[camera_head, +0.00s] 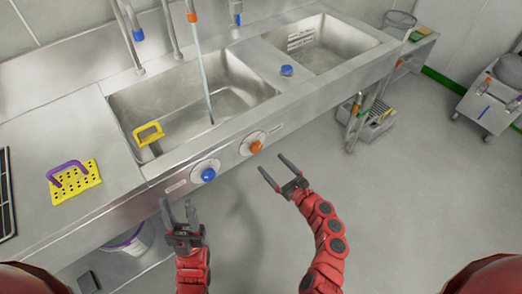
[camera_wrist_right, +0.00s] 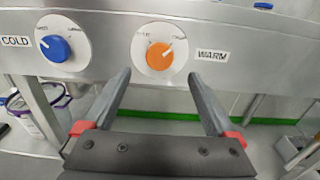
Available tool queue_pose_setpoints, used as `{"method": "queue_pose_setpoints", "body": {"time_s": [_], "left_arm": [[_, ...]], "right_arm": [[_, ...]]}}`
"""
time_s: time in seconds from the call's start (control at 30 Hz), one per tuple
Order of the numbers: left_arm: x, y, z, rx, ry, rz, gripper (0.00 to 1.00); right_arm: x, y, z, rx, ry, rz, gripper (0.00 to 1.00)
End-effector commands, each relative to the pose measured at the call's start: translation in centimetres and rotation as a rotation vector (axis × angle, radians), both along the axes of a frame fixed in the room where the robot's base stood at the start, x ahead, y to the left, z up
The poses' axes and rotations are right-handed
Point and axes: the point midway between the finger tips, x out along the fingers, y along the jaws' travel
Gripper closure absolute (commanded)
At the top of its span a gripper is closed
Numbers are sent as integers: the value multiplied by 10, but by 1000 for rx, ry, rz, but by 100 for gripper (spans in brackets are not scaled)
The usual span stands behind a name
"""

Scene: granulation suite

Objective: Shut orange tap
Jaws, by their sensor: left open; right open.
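The orange tap knob (camera_head: 256,147) sits on a white round dial on the sink's front panel. In the right wrist view the orange knob (camera_wrist_right: 159,57) is beside a "WARM" label, with its pointer mark toward the upper right. A thin stream of water (camera_head: 205,80) runs from the orange-collared spout (camera_head: 192,17) into the left basin. My right gripper (camera_head: 273,163) is open and empty, in front of and slightly below the orange knob. In the wrist view its fingers (camera_wrist_right: 158,76) straddle the knob's line, apart from it. My left gripper (camera_head: 177,202) is open and empty, below left of the blue knob.
The blue knob (camera_head: 208,174), labelled "COLD" in the wrist view, is left of the orange one. A bucket (camera_head: 128,241) stands under the sink. Floor at right is mostly clear.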

Motion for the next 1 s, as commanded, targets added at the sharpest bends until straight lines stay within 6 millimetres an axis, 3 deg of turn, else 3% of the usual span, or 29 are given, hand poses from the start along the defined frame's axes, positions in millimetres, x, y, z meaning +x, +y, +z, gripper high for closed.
{"method": "queue_pose_setpoints", "body": {"time_s": [0.13, 0.33, 0.8, 1.0], "left_arm": [[0, 0, -1, 0, 0, 0, 53], [0, 0, -4, 0, 0, 0, 53], [0, 0, -5, 0, 0, 0, 53], [0, 0, -5, 0, 0, 0, 53]], "right_arm": [[28, 20, 1, 0, -2, 3, 8], [52, 37, -1, -1, -1, 1, 8], [62, 46, -1, -1, 0, 0, 8], [62, 45, -1, -1, 1, 0, 42]]}}
